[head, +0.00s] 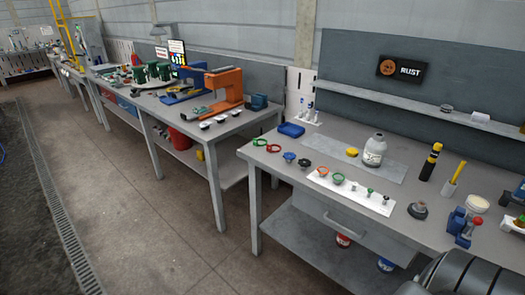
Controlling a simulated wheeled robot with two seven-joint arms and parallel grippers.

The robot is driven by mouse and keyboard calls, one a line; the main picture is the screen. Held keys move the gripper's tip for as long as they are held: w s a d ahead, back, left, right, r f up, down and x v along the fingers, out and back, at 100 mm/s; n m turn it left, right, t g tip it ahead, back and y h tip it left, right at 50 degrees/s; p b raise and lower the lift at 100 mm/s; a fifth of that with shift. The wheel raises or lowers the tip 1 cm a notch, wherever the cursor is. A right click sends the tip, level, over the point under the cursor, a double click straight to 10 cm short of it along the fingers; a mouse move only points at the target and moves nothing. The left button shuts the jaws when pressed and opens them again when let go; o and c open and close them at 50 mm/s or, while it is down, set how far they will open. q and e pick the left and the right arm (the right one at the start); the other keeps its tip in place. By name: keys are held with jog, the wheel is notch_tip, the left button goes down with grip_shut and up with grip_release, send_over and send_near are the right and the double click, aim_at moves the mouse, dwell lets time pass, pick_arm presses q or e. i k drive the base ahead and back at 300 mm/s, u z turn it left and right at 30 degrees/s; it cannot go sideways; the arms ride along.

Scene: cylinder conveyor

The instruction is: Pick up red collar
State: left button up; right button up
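An orange-red ring (323,170) sits on a white strip farther right, beside a green ring (338,178). I cannot tell from this view which of these is the task's collar. Neither of my grippers is in view.
A dark ribbed rounded shape (465,275) fills the bottom right. Open floor (150,230) lies at left.

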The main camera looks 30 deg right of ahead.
aim_at(269, 147)
jog(key=u, duration=0.1)
jog(key=i, duration=1.6)
jog(key=z, duration=0.75)
